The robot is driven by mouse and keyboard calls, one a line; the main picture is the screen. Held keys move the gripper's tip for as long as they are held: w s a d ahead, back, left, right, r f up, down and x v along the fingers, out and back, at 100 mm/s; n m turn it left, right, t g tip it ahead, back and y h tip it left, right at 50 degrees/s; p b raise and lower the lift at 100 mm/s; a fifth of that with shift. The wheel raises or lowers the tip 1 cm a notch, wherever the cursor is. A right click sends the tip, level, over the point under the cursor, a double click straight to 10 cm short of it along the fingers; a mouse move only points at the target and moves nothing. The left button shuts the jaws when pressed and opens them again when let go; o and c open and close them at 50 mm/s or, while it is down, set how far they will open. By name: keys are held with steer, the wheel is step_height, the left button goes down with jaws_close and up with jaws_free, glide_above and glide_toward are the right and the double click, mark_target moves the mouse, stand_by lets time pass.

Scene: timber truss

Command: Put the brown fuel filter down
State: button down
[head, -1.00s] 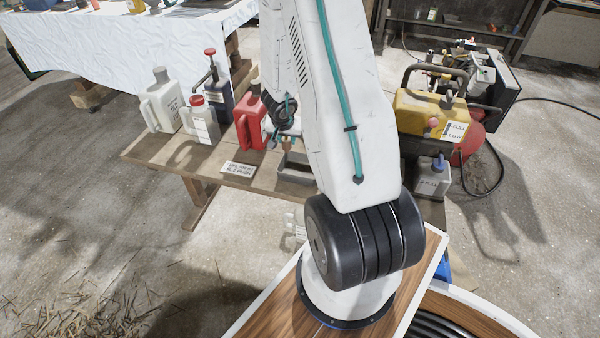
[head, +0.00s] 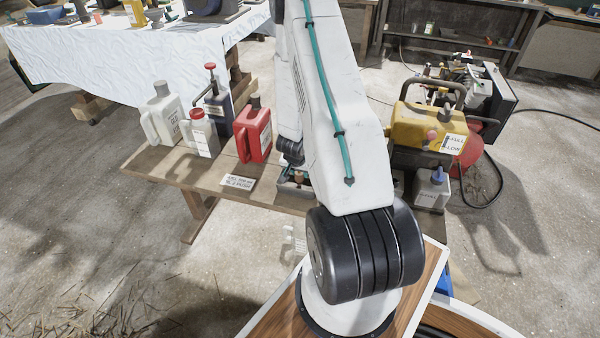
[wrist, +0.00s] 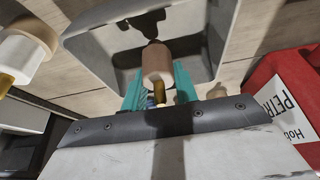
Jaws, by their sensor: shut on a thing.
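The brown fuel filter (wrist: 157,64) is a small tan-brown cylinder with a brass-coloured end piece, seen in the wrist view. My gripper (wrist: 158,90) has teal fingers, one on each side of the filter, and is shut on it. The filter is in front of a grey tray (wrist: 92,48) in that view; I cannot tell whether it touches the tray floor. A dark shadow falls inside the tray.
A red petrol can (head: 253,137) stands left of my arm and shows close by in the wrist view (wrist: 285,100). White jugs, a dark pump bottle (head: 216,110) and a label card (head: 238,183) share the wooden bench (head: 170,164). A yellow tank (head: 425,125) stands right.

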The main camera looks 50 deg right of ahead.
steer(key=shift+f, duration=0.25)
steer(key=shift+f, duration=0.1)
steer(key=c, duration=1.1)
jaws_free()
